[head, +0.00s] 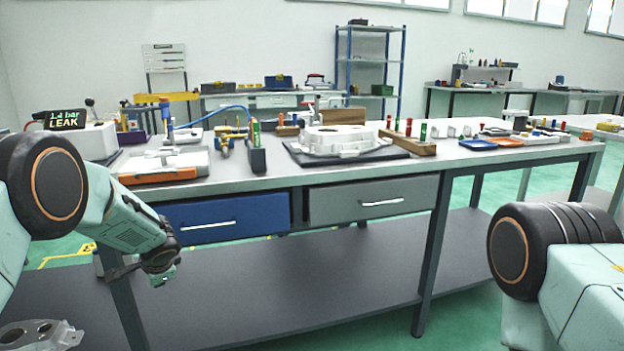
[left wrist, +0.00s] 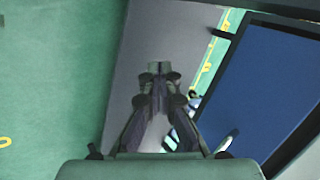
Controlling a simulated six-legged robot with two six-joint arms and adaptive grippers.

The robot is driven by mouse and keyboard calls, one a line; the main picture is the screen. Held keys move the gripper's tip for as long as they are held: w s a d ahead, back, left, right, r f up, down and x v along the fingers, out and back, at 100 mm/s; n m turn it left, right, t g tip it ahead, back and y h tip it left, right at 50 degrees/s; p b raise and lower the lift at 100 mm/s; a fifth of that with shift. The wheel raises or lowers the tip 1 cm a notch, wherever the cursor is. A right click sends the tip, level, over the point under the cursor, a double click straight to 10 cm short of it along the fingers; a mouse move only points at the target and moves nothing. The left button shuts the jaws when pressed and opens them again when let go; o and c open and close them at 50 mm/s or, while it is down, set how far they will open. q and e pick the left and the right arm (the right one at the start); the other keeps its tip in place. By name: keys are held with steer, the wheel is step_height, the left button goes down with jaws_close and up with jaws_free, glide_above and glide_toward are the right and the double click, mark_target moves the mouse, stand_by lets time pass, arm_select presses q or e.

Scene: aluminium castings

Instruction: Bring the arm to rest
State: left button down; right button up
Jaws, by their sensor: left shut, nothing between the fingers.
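My left arm comes in from the left in the head view and hangs in front of the workbench's left end. Its gripper (head: 164,279) is below the bench top, in front of the blue drawer's left side, and points downward. In the left wrist view the gripper's fingers (left wrist: 158,68) meet at the tips and hold nothing. My right arm shows only as a dark joint and a pale green link at the right edge of the head view. Its gripper is out of view.
The workbench (head: 330,180) carries a white casting (head: 345,140) on a dark mat, an orange-edged fixture (head: 165,165) and a leak display (head: 65,119). A blue drawer (head: 225,218) and a grey drawer (head: 372,199) are under the top.

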arm_select(q)
steer(key=s+d+f+n+g+h+p, duration=0.1)
steer(key=s+d+f+h, duration=0.1)
steer(key=s+d+f, duration=0.45)
steer(key=s+d+f+n+g+h+p, duration=0.15)
steer(key=s+f, duration=0.25)
steer(key=s, duration=0.6)
steer(key=s+d+f+n+g+h+p, duration=0.1)
steer(key=s+d+f+n+g+h, duration=0.1)
steer(key=s+d+f, duration=0.45)
steer(key=s+r+n+p, duration=0.1)
steer(key=s+r+n, duration=0.1)
steer(key=s, duration=1.1)
steer(key=s+r+n+g+p, duration=0.1)
steer(key=s+r+n+p, duration=0.1)
steer(key=s, duration=1.2)
step_height(320, 180, up, 3)
steer(key=shift+s+a+f+n+y, duration=0.15)
steer(key=shift+s+a+n+y, duration=0.2)
steer(key=shift+n, duration=0.5)
